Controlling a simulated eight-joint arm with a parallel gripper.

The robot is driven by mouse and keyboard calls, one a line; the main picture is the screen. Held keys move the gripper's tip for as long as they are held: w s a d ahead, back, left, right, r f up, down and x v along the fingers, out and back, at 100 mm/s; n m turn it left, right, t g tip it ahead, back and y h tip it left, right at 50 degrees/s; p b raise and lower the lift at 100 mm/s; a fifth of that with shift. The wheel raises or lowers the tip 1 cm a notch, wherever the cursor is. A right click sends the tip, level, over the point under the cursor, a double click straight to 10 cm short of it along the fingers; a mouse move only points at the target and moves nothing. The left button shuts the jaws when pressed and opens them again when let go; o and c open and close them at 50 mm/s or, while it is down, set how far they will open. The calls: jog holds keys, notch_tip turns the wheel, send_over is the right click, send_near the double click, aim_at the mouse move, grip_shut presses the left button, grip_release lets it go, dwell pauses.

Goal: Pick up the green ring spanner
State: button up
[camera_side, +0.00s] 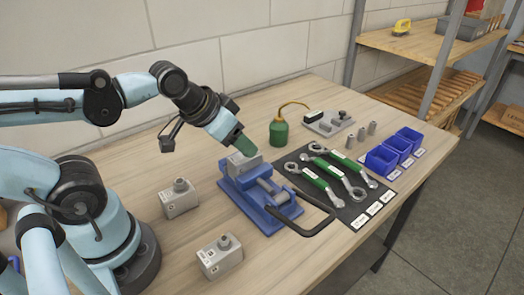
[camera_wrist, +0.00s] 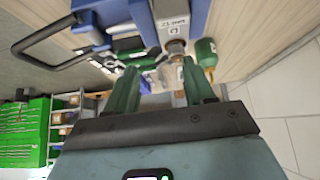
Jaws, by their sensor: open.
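Spanners with green handles lie side by side on a black mat (camera_side: 353,212) to the right of the vise in the side view. The near spanner (camera_side: 314,178), the middle spanner (camera_side: 331,170) and the far spanner (camera_side: 350,163) all have grey metal ends. I cannot tell for sure which is the ring spanner. My gripper (camera_side: 244,146) has green fingers and hangs just above the blue vise (camera_side: 232,196), left of the mat. In the wrist view my gripper (camera_wrist: 158,88) is open, with nothing clearly held between the fingers. The spanners are small and unclear there.
A grey block (camera_side: 243,163) sits at the vise under my fingers. The vise's dark handle (camera_side: 318,222) sticks out toward the mat. A green oil can (camera_side: 279,132) stands behind. Blue bins (camera_side: 382,160) are at right. Grey boxes (camera_side: 179,198) (camera_side: 219,257) stand in front.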

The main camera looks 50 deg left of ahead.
jog(key=shift+w+d+r+m, duration=0.1)
jog(key=shift+w+r+m, duration=0.2)
jog(key=shift+w+r, duration=0.1)
jog(key=w+d+r+m+g, duration=0.2)
jog(key=w+r+m+g, duration=0.15)
jog(key=w+m, duration=0.45)
jog(key=m+g, duration=0.4)
jog(key=m, duration=0.5)
send_over(329, 166)
notch_tip(329, 166, down, 6)
jog(key=f, duration=0.5)
jog(key=shift+s+a+f, duration=0.15)
jog(key=shift+a+f, duration=0.05)
jog(key=shift+f, duration=0.2)
jog(key=shift+d+f, duration=0.2)
jog(key=shift+f, duration=2.4)
grip_shut()
